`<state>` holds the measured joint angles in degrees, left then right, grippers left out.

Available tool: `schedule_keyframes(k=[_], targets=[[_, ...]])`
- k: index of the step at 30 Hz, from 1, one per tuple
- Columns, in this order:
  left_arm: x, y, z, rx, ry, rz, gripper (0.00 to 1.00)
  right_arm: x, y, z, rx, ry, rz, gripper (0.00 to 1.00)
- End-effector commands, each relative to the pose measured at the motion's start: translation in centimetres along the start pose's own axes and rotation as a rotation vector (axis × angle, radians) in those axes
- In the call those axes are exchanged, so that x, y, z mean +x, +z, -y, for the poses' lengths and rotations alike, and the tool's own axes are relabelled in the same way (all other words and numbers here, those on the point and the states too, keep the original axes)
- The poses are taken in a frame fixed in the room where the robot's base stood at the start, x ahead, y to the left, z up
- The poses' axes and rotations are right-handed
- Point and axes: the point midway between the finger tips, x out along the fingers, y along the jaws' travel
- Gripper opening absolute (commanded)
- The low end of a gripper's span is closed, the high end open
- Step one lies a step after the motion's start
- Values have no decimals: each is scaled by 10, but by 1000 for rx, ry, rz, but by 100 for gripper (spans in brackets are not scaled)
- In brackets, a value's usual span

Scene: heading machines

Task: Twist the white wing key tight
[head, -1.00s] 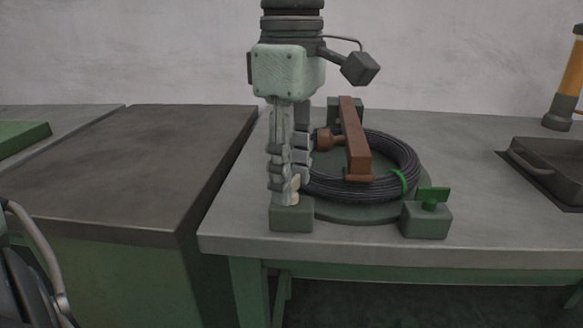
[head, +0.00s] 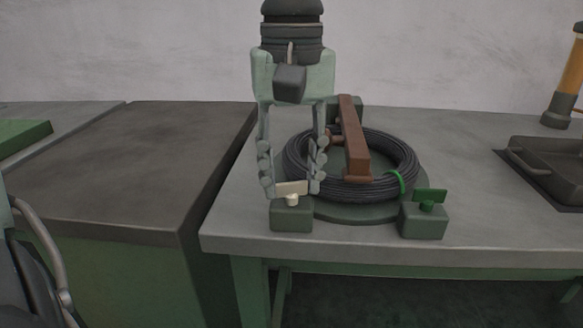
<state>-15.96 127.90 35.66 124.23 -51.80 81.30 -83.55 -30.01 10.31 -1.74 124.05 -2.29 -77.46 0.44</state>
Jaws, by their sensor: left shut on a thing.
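The white wing key (head: 291,188) stands on top of a green block at the front left of the coil fixture. Its flat wing shows broadside in the head view. My left gripper (head: 292,185) points straight down from above, with one finger on each side of the wing, shut on it. The fingertips are just above the block (head: 291,215). A green wing key (head: 429,197) stands on a similar block (head: 423,221) at the front right. My right gripper is not in view.
A coil of black cable (head: 403,160) lies on a round green base, with a brown bar (head: 354,140) across it. A dark tray (head: 550,165) is at the right. The tabletop (head: 470,190) between them is clear. A dark-topped cabinet (head: 120,170) stands at the left.

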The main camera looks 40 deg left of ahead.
Motion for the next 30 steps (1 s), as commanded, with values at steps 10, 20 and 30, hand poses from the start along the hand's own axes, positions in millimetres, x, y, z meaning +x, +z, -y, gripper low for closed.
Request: schedule_keyframes(k=[10,20,30], targets=[[-1,0,0,218,2,0,9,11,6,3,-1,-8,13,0],[-1,0,0,298,2,0,9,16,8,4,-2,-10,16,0],[-1,0,0,305,2,-1,9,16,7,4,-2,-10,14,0]])
